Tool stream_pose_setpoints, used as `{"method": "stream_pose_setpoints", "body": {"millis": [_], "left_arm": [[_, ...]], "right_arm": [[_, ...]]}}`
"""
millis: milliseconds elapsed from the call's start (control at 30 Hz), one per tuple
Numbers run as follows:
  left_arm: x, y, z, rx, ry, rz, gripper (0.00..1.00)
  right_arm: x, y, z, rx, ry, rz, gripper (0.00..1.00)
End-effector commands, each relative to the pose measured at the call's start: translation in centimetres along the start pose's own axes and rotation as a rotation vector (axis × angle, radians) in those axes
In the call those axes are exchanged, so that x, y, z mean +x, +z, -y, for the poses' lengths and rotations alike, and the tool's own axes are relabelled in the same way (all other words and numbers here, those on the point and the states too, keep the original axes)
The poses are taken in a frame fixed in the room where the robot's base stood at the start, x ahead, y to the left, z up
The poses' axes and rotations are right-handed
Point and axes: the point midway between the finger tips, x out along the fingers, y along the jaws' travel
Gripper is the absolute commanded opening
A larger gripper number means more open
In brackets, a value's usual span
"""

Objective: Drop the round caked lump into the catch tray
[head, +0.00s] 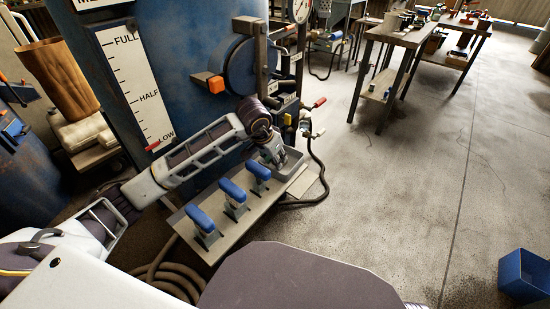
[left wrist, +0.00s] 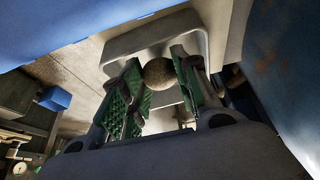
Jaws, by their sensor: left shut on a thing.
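The round caked lump (left wrist: 158,73) is a brownish-grey ball in the left wrist view. My left gripper (left wrist: 159,78) is shut on it, with a green-padded finger on each side. The grey catch tray (left wrist: 140,38) lies directly beyond the fingertips, with its rounded rim around them in that view. In the head view my left gripper (head: 274,155) points down at the catch tray (head: 293,165), over its inside. I cannot tell how high the lump is above the tray floor; the lump is not clear in the head view.
The tray sits at the end of a shelf (head: 228,238) with blue-handled valves (head: 233,198) in a row. The blue pot (head: 180,75) with its level gauge (head: 138,85) stands behind. A black hose (head: 318,185) curves right of the tray.

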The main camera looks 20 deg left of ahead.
Motion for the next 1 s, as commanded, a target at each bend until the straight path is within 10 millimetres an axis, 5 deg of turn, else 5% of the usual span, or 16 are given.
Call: {"method": "stream_pose_setpoints", "body": {"millis": [233,267,433,1000], "left_arm": [[0.24,0.09,0.01,0.0,0.0,0.0,0.07],[0.26,0.11,0.0,0.0,0.0,0.0,0.32],[0.22,0.09,0.0,0.0,0.0,0.0,0.52],[-0.27,-0.11,-0.01,-0.001,0.001,0.0,0.52]], "right_arm": [[0.48,0.0,-0.07,-0.001,-0.002,-0.012,0.4],[0.53,0.0,-0.07,-0.001,-0.003,-0.014,0.4],[0.54,0.14,-0.11,-0.002,-0.002,-0.011,0.4],[0.02,0.45,-0.06,-0.001,0.003,0.015,0.4]]}}
